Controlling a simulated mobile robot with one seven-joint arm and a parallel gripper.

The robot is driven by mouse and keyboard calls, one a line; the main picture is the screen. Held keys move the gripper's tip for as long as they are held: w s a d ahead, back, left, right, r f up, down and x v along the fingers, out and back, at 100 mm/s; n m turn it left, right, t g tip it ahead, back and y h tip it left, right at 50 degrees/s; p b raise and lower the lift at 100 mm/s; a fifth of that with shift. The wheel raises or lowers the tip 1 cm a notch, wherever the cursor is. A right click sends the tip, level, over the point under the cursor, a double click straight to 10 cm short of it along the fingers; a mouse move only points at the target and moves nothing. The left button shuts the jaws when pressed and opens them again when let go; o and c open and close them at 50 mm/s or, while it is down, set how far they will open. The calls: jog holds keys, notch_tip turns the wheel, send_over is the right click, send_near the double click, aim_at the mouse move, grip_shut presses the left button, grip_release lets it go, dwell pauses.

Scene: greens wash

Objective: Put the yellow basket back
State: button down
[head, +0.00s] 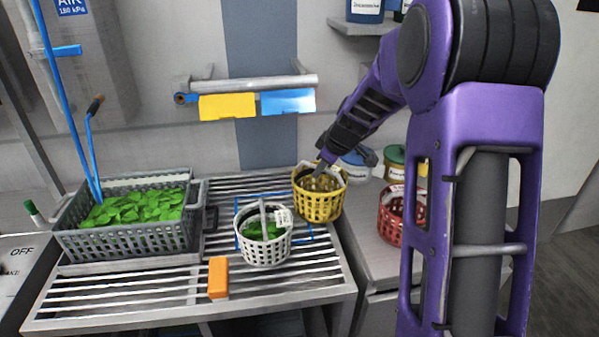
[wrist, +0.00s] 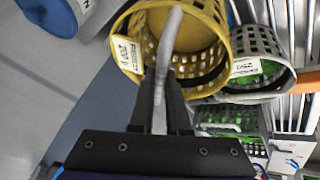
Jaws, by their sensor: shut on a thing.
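The yellow basket (head: 318,204) is at the right back edge of the slatted rack in the head view, beside the white basket. It also fills the top middle of the wrist view (wrist: 205,45), with a paper tag on its rim. My gripper (head: 326,160) reaches down to it from the right and is shut on its handle (wrist: 170,45). The basket looks empty from the wrist. I cannot tell whether its bottom touches the rack.
A white basket (head: 264,254) with green leaves stands on the slatted rack (head: 120,290). A grey crate (head: 125,240) of leaves is at left, an orange block (head: 218,278) in front. A red basket (head: 391,222) and lidded tubs (head: 395,165) stand on the right counter.

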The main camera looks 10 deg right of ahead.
aim_at(300, 170)
jog(key=w+a+p, duration=0.2)
jog(key=w+a, duration=0.2)
jog(key=w, duration=0.6)
jog(key=shift+d+f, duration=0.15)
jog(key=shift+f, duration=1.6)
jog(key=shift+d+f, duration=0.1)
jog(key=shift+f, duration=1.75)
jog(key=c, duration=1.3)
grip_release()
jog(key=shift+f+b, duration=0.1)
jog(key=shift+b, duration=0.2)
jog(key=shift+c, duration=0.2)
jog(key=o, duration=0.4)
jog(key=shift+o, duration=0.2)
jog(key=shift+r, duration=0.2)
jog(key=v, duration=1.2)
